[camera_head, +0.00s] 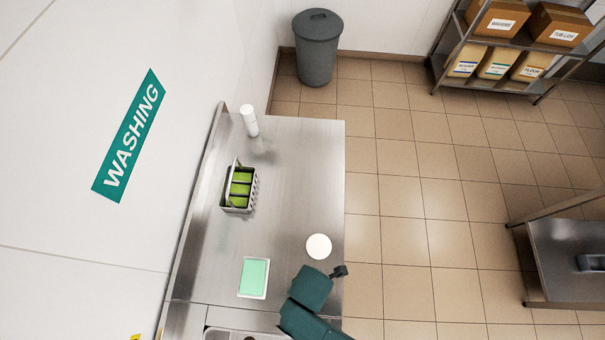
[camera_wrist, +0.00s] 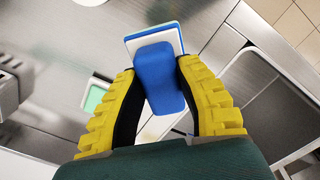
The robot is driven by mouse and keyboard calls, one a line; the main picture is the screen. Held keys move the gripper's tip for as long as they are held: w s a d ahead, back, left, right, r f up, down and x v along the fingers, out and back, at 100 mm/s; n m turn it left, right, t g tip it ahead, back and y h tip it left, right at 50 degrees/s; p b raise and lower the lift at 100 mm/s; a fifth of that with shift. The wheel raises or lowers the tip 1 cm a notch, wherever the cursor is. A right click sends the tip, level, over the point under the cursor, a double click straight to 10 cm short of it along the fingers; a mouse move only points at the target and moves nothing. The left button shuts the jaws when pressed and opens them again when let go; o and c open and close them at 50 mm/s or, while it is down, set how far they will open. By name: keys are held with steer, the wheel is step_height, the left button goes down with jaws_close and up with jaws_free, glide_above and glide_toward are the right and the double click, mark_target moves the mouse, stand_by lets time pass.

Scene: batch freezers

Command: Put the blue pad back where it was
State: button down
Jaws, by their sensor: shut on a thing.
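The blue pad (camera_wrist: 158,78) is between the two yellow ridged fingers of my gripper (camera_wrist: 163,88) in the wrist view. A white layer and another blue edge show at its far end. My gripper is shut on it, with the fingers against its sides. In the head view my teal arm (camera_head: 308,292) reaches over the near right end of the steel counter; the fingers and the blue pad are not visible there. A white tray with a mint-green face (camera_head: 254,277) lies on the counter left of the arm, and also shows in the wrist view (camera_wrist: 95,98).
On the steel counter (camera_head: 295,180) stand a caddy (camera_head: 240,208) with green pads, a white bottle (camera_head: 249,122) and a white round item (camera_head: 319,246). A sink (camera_head: 235,335) is at the near end. The counter's middle right is clear. A grey bin (camera_head: 316,55) stands beyond.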

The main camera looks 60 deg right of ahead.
step_height(320, 180, down, 10)
stand_by(0.3)
steer(key=shift+f, duration=0.15)
steer(key=c, duration=0.8)
jaws_free()
